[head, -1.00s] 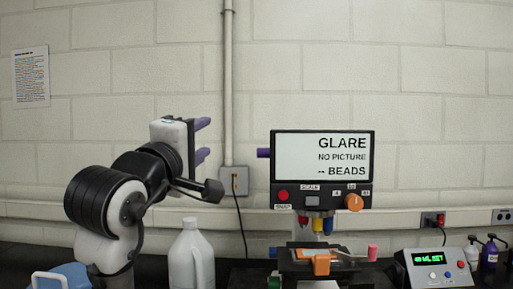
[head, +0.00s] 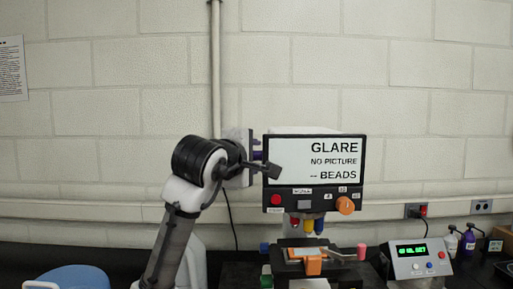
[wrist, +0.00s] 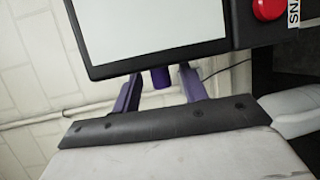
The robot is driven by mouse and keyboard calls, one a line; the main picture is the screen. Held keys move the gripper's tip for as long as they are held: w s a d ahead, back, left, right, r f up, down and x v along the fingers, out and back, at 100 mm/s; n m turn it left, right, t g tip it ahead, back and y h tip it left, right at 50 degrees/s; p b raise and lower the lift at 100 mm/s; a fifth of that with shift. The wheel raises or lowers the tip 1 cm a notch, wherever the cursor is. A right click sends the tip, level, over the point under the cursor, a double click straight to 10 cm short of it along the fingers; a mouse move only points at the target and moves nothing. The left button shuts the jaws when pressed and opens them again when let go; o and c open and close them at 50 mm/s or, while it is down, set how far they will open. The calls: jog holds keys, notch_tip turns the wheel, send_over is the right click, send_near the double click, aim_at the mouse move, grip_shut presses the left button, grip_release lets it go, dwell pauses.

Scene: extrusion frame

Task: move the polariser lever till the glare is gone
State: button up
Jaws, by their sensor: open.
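The screen (head: 315,160) reads GLARE, NO PICTURE and BEADS. A short purple peg (wrist: 160,78) sticks out from the screen housing's left side. It may be the polariser lever, but no label shows. My gripper (head: 254,156) is at that side of the housing, largely hidden behind my wrist parts in the head view. In the wrist view its two purple fingers (wrist: 160,88) are open, with the peg between their tips. Contact with the peg cannot be told.
Under the screen are a red button (head: 276,199), an orange knob (head: 345,206) and a stage with an orange clip (head: 313,265). A power box (head: 419,261) stands at right.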

jog(key=shift+x, duration=1.2)
grip_shut()
jog(key=shift+r, duration=0.1)
